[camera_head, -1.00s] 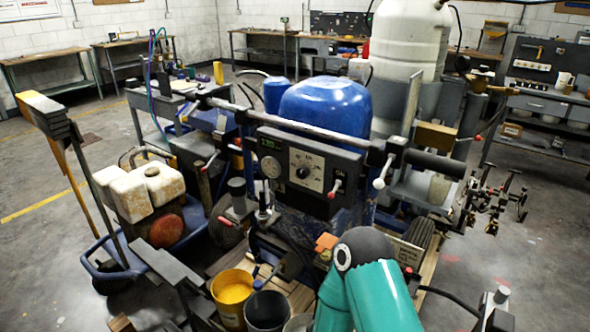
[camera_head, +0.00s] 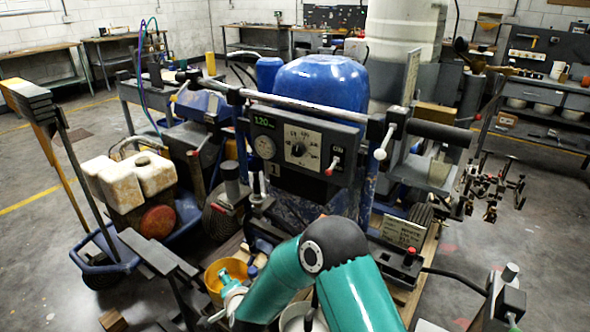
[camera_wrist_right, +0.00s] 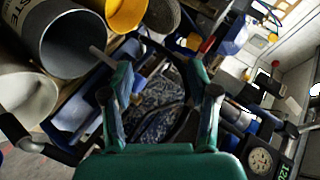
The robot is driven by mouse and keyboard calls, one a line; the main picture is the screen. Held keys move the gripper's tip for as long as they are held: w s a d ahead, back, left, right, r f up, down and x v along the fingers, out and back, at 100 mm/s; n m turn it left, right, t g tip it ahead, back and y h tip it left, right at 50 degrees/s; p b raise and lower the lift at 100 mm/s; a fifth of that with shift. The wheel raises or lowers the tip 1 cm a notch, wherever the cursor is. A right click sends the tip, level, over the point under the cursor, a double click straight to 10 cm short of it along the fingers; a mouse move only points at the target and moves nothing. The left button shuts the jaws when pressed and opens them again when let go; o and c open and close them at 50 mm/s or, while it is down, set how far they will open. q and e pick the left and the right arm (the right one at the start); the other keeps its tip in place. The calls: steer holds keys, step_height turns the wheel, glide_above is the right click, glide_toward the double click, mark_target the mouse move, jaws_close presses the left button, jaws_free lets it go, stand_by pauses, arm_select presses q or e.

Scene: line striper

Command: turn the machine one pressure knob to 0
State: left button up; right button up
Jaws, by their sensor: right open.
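Machine one is the blue-tanked striper, with a grey control panel (camera_head: 305,155) marked "1" facing me. Its pressure knob (camera_head: 298,149) is a dark dial on a pale scale plate, between the round gauge (camera_head: 264,147) and a red-tipped toggle (camera_head: 333,165). The green display (camera_head: 258,121) reads about 120. My right gripper (camera_head: 224,293) is low and left of the panel, over the buckets, apart from the knob. In the right wrist view my right gripper (camera_wrist_right: 162,95) is open with nothing between its fingers. The gauge (camera_wrist_right: 262,160) shows there at lower right; the knob does not. My left gripper is not in view.
A yellow bucket (camera_head: 213,281) stands below the panel; a grey bucket (camera_wrist_right: 70,45) shows in the wrist view. A handlebar (camera_head: 300,110) crosses above the panel. A blue cart (camera_head: 100,262) with white jugs (camera_head: 128,178) stands left. The floor at right is partly open.

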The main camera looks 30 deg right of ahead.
mark_target(296, 152)
steer(key=w+d+r+m+t+h+b, duration=0.2)
steer(key=w+r+m+t+h, duration=0.15)
steer(key=w+r+m, duration=0.45)
steer(key=s+d+r+m+g+h+b, duration=0.1)
steer(key=d+r+m+h+b, duration=0.1)
steer(key=r+m+h, duration=0.4)
steer(key=s+d+r+m+g+h+b, duration=0.1)
steer(key=s+r+m+h+b, duration=0.1)
steer(key=r+m, duration=0.6)
steer(key=s+d+r+m+g+h+b, duration=0.2)
steer(key=s+d+r+m+g+h, duration=0.15)
steer(key=s+r+m+g, duration=0.7)
arm_select(q)
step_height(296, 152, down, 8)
steer(key=p, duration=0.2)
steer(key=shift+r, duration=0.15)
arm_select(e)
steer(key=w+d+t, duration=0.1)
steer(key=w+d, duration=0.2)
steer(key=d, duration=0.1)
steer(key=w+d+f+m+t, duration=0.1)
steer(key=w+d, duration=0.2)
steer(key=d, duration=0.2)
steer(key=w+d+m+t, duration=0.1)
steer(key=w+d, duration=0.2)
steer(key=d, duration=0.2)
steer(key=shift+w+d+f+m+t, duration=0.15)
steer(key=shift+f+m+t, duration=0.1)
steer(key=shift+f+t, duration=0.15)
steer(key=shift+c, duration=0.4)
